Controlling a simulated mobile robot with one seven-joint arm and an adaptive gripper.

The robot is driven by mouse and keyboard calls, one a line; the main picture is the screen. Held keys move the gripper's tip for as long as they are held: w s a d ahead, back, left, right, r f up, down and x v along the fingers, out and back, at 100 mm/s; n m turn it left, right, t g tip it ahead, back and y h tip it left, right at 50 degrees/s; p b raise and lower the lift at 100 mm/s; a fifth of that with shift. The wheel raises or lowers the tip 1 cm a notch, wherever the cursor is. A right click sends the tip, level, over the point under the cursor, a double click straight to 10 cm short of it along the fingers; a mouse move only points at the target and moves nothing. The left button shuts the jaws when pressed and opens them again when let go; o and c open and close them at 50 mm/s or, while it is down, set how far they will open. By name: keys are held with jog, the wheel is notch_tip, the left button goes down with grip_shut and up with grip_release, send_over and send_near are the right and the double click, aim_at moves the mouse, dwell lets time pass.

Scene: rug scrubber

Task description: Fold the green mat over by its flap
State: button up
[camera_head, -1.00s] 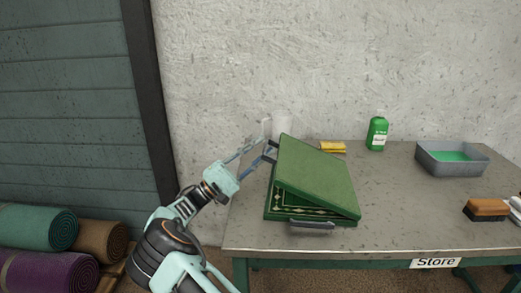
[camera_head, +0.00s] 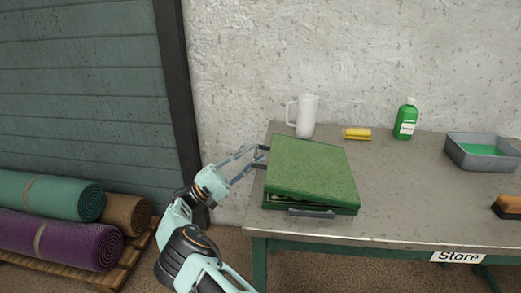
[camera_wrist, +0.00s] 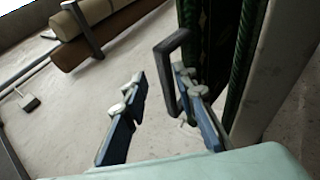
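The green mat (camera_head: 312,168) lies on the left part of the table, folded with its upper half almost flat on the lower half. A thin gap at the front shows a little of the patterned inside. A grey handle (camera_head: 311,213) sticks out at the front edge. My gripper (camera_head: 258,155) is at the mat's left edge. In the wrist view my gripper (camera_wrist: 160,85) has its fingers apart. A dark grey loop handle (camera_wrist: 172,48) on the mat (camera_wrist: 243,60) is close to the right finger; I cannot tell whether they touch.
Behind the mat stand a white jug (camera_head: 307,116), a yellow item (camera_head: 357,134) and a green bottle (camera_head: 405,120). A grey tray (camera_head: 484,153) with green liquid and a brush (camera_head: 508,207) are at the right. The table (camera_head: 400,200) is clear between. Rolled mats (camera_head: 60,235) lie at lower left.

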jog(key=shift+a, duration=0.15)
jog(key=s+a+f+b, duration=0.3)
jog(key=s+f+b, duration=0.1)
jog(key=f+b, duration=0.5)
notch_tip(320, 180, down, 3)
jog(key=shift+r+b, duration=0.2)
jog(key=shift+b, duration=0.15)
dwell(0.8)
jog(key=shift+b, duration=0.35)
jog(key=shift+r, duration=0.15)
jog(key=shift+a, duration=0.15)
